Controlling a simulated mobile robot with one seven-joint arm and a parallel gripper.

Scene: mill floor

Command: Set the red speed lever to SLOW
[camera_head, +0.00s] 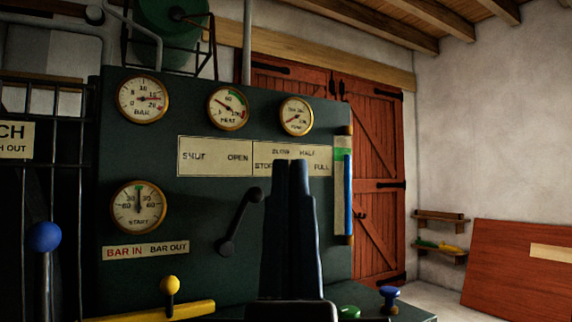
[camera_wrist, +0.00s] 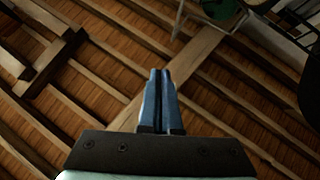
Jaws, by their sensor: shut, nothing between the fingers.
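My gripper (camera_head: 292,166) stands upright in front of the dark green panel (camera_head: 190,225), with its blue-grey fingers shut together and pointing up. In the wrist view the shut fingers (camera_wrist: 160,72) point toward the ceiling, with nothing between them. The speed plate (camera_head: 322,158) reads STOP, SLOW, HALF and FULL. My gripper covers part of its lower middle. I see no red lever; the panel area below this plate is largely hidden behind my gripper.
A black lever (camera_head: 240,222) leans up to the right under the SHUT/OPEN plate (camera_head: 213,157). A yellow knob (camera_head: 171,285), a blue ball knob (camera_head: 44,237) and a small blue knob (camera_head: 389,293) stand lower down. Several gauges sit on the panel.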

